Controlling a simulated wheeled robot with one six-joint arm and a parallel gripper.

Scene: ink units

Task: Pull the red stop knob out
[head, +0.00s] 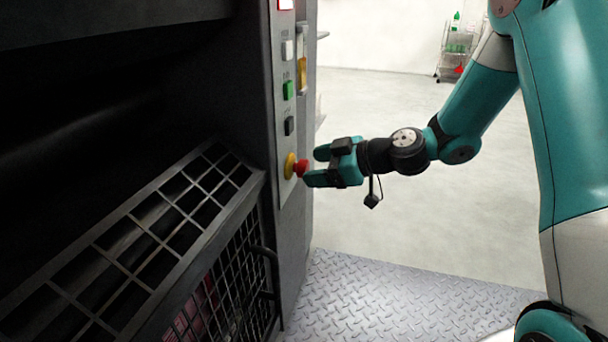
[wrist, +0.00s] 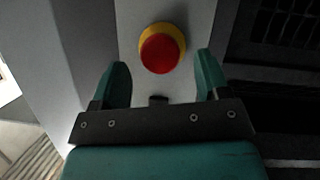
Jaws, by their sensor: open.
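The red stop knob (head: 301,168) sits on a round yellow base (head: 289,166) low on the grey control panel of the machine. My gripper (head: 312,166) is close in front of it with its fingers apart. In the wrist view the red knob (wrist: 159,54) is just beyond the fingertips, and the yellow ring (wrist: 176,33) shows around it. My teal fingers (wrist: 160,78) are open, one to each side and below the knob in the picture. No contact with the knob shows.
Above the knob, the panel carries a black button (head: 289,126), a green button (head: 288,90), a white button (head: 288,49) and a yellow lever (head: 302,75). A metal grid guard (head: 150,235) is at the left. The tread-plate floor (head: 400,300) is clear.

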